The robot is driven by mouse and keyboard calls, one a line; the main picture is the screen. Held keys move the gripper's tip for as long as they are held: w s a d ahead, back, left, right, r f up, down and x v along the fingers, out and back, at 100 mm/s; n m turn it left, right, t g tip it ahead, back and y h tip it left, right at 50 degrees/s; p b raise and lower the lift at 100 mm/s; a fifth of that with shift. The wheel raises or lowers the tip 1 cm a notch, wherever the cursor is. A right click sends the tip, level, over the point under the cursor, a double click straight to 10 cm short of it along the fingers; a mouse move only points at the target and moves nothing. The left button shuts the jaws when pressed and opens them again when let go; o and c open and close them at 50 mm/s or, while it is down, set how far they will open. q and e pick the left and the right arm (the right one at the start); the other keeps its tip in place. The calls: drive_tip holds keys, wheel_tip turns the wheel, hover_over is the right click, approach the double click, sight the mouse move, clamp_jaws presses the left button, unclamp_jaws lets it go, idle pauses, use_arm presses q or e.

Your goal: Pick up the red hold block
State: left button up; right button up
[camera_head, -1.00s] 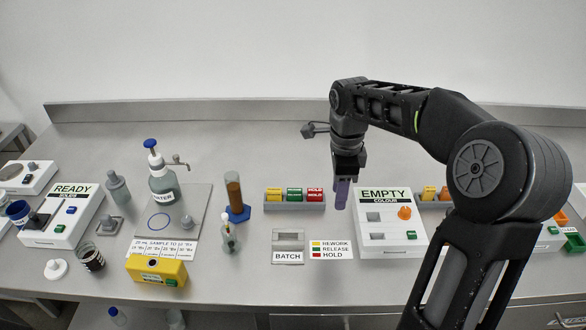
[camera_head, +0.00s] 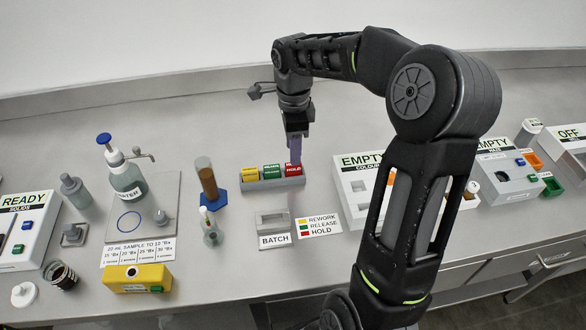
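The red hold block (camera_head: 292,170) sits at the right end of a grey rack (camera_head: 272,184), beside a green and a yellow block. My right gripper (camera_head: 296,160) points down just behind and above the red block, its purplish fingers overlapping the block's upper edge in the picture. I cannot tell whether the fingers touch the block or how far apart they are. My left gripper is not in view.
The green block (camera_head: 271,171) and yellow block (camera_head: 250,174) stand close beside the red one. In front are the grey BATCH holder (camera_head: 273,222) and a colour key card (camera_head: 319,226). A blue-based cylinder (camera_head: 208,182) stands left. My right arm covers part of the EMPTY colour unit (camera_head: 352,180).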

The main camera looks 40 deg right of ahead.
sight(291, 170)
drive_tip(key=shift+f, duration=0.15)
wheel_tip(291, 170, down, 4)
drive_tip(key=shift+f+p, duration=0.1)
drive_tip(key=shift+p, duration=0.7)
drive_tip(key=shift+w+f, duration=0.1)
drive_tip(key=shift+f, duration=0.35)
drive_tip(key=shift+c, duration=0.4)
clamp_jaws()
